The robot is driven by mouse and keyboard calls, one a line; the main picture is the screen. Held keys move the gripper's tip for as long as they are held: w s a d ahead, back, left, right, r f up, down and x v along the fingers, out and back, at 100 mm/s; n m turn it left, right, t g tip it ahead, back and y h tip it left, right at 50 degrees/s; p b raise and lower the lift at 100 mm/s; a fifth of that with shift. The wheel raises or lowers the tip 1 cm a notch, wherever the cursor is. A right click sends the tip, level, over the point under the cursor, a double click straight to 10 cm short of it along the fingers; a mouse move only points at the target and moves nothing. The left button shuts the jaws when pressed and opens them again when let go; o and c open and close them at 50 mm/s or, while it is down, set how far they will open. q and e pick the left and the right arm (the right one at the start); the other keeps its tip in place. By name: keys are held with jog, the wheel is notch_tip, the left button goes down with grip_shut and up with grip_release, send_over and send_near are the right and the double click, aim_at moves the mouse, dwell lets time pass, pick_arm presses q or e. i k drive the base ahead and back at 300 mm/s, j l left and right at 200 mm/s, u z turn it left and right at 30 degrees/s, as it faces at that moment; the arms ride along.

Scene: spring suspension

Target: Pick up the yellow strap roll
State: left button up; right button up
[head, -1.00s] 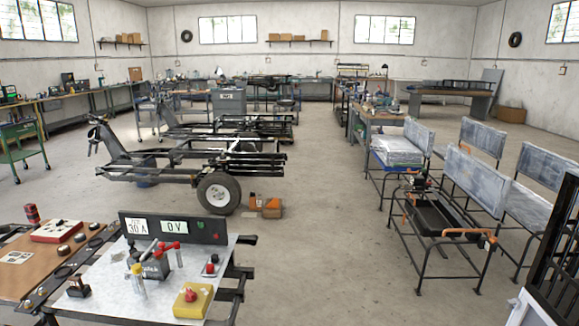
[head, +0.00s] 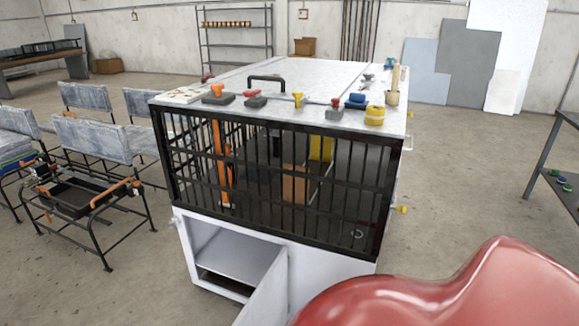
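A short yellow roll (head: 374,115), which looks like the yellow strap roll, stands on the light top of a white cabinet (head: 270,258) with a black barred cage. It is near the top's front right corner. A blue item (head: 356,101) is just left of and behind it, and a beige cup with a wooden handle (head: 392,97) is just behind it on the right. Neither of my grippers shows in the head view.
Small tools with red, orange and yellow handles lie along the cabinet top's front edge, beside a black handle (head: 267,79). A lower cabinet door (head: 265,292) hangs open towards me. Metal-framed seats (head: 91,140) stand at left. Floor right of the cabinet is clear up to a dark table (head: 566,190).

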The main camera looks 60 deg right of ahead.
aim_at(375, 114)
jog(key=z, duration=1.5)
jog(key=i+l+z, duration=0.15)
jog(key=k+j, duration=0.05)
